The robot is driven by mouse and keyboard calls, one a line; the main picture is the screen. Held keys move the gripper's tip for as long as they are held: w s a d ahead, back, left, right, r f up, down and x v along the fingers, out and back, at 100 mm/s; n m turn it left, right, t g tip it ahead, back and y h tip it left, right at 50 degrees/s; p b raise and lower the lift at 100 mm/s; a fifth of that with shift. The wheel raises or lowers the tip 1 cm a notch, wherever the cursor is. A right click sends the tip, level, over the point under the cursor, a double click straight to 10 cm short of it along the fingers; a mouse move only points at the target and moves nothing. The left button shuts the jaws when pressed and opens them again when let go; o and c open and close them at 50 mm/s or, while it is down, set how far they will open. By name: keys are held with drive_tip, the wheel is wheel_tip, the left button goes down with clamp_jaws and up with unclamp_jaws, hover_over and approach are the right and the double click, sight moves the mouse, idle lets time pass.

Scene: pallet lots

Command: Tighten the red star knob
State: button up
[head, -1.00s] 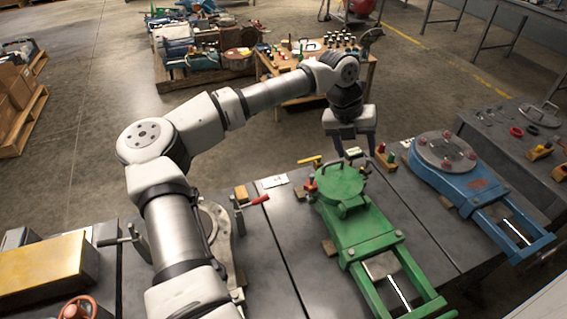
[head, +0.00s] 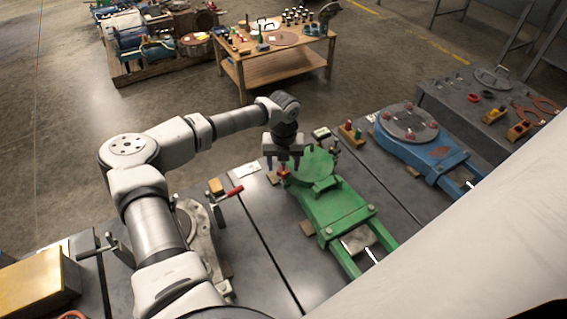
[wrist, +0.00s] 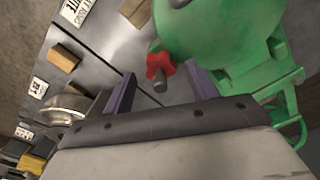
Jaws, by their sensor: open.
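The red star knob (wrist: 160,66) shows in the wrist view between and just beyond the two fingertips, with a dark stem end toward me. It sits beside the round part of the green fixture (wrist: 225,40). In the head view the knob (head: 283,171) is a small red spot at the left edge of the green fixture (head: 325,198). My gripper (head: 283,166) is over that edge, fingers pointing down; in the wrist view my gripper (wrist: 160,88) has its jaws apart and nothing between them is clamped. Whether a finger touches the knob I cannot tell.
A blue fixture (head: 425,150) stands to the right on the bench. A grey clamp with a red handle (head: 228,192) is to the left. A wooden block (wrist: 63,58) and labels lie near the knob. A pale surface covers the lower right of the head view.

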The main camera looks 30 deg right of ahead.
drive_tip(key=shift+f, duration=0.75)
drive_tip(key=c, duration=1)
drive_tip(key=shift+m+b, duration=0.35)
drive_tip(key=shift+m, duration=0.05)
